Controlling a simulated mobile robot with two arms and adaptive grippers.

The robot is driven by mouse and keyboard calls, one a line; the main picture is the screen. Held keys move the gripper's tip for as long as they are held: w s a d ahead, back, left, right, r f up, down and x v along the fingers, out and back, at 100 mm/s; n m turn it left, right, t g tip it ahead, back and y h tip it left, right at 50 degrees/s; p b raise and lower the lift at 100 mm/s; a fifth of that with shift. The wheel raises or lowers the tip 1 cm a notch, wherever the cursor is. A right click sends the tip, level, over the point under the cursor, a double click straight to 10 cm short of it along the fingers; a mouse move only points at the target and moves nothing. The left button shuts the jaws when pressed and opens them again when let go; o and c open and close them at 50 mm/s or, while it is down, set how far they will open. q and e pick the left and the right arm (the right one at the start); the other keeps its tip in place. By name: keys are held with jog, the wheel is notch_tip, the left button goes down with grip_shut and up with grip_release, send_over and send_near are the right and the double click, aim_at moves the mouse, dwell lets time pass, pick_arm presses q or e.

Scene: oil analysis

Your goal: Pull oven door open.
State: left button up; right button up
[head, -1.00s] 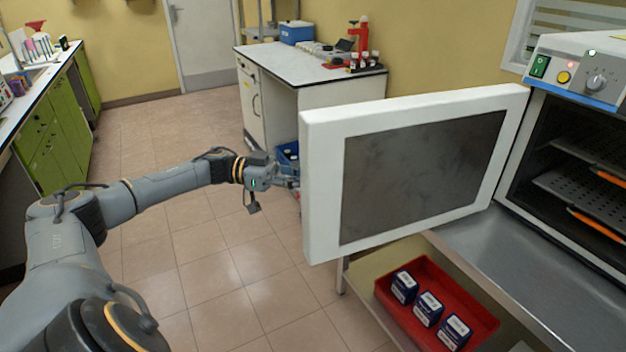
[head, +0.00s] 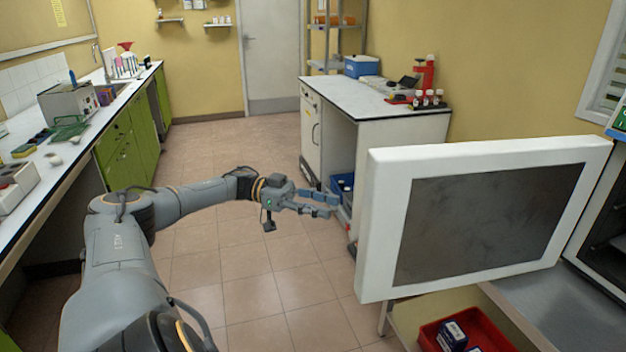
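The oven door (head: 385,228) is a white slab with a dark grey panel, standing wide open in the right half of the head view. The oven body (head: 606,225) shows only in part at the right edge, with its dark inside visible. My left gripper (head: 335,205) is to the left of the door's free edge, with a small gap between them. Its fingers are apart and hold nothing. The door handle is hidden from this side. My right gripper is not in view.
A metal counter (head: 560,305) lies below the oven, with a red tray (head: 490,330) of boxes on a lower shelf. A white cabinet (head: 400,130) stands behind the door. A long green-fronted bench (head: 130,150) runs along the left. The tiled floor between is clear.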

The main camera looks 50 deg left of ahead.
pick_arm(q)
jog(key=v, duration=0.2)
jog(key=shift+s+a, duration=0.15)
jog(key=shift+a, duration=0.05)
dwell(0.4)
